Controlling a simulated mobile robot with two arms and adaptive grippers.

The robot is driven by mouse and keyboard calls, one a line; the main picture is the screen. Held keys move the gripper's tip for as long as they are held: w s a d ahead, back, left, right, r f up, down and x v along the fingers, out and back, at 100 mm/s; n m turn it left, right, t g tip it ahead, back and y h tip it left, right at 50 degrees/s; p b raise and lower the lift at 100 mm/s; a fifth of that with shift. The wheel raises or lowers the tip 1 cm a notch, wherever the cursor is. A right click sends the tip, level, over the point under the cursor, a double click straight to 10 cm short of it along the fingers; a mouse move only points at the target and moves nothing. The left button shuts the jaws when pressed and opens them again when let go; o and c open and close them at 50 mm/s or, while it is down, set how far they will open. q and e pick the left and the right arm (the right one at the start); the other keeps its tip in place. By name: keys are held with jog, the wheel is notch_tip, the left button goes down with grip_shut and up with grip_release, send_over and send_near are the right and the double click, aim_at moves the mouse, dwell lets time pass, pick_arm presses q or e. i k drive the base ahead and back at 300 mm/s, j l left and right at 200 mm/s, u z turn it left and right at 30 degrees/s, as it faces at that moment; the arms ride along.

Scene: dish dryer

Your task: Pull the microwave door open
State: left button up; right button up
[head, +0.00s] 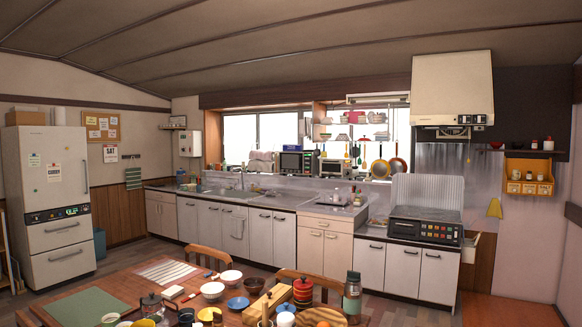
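What looks like the microwave (291,162) is a small, dark-fronted box on the shelf in front of the window, behind the counter. Its door appears closed, but it is too small in the picture to be sure. A lighter, silver oven-like appliance (333,168) stands just to its right. Neither of my grippers is in the head view, so their states and their distance from the microwave do not show.
A wooden dining table (130,275) crowded with bowls and jars fills the foreground. Chairs (208,257) stand at its far side. White cabinets (260,232) run beneath the counter. Open floor (150,252) shows between table and cabinets. A fridge (48,200) stands left, a stove (425,225) right.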

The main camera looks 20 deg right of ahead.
aim_at(289, 162)
jog(key=i+l+z, duration=0.25)
jog(key=l, duration=0.15)
jog(key=i+l+z, duration=0.2)
jog(key=l, duration=0.2)
jog(key=i+l+z, duration=0.45)
jog(key=i+l, duration=0.15)
jog(key=i+l+z, duration=0.2)
jog(key=i, duration=0.35)
jog(key=i+l+z, duration=0.2)
jog(key=i, duration=0.3)
jog(key=i+l+z, duration=0.15)
jog(key=i, duration=0.35)
jog(key=i+u, duration=0.2)
jog(key=i, duration=0.35)
jog(key=i+u, duration=0.2)
jog(key=i, duration=0.35)
jog(key=i+l+u, duration=0.15)
jog(key=i, duration=0.35)
jog(key=i+l+u, duration=0.2)
jog(key=i, duration=0.3)
jog(key=i+j+u, duration=0.4)
jog(key=i+u, duration=0.4)
jog(key=i+j+u, duration=0.1)
jog(key=i+u, duration=0.3)
jog(key=i+l+u, duration=0.15)
jog(key=i+u, duration=0.25)
jog(key=i+l+u, duration=0.4)
jog(key=i, duration=0.15)
jog(key=j, duration=0.1)
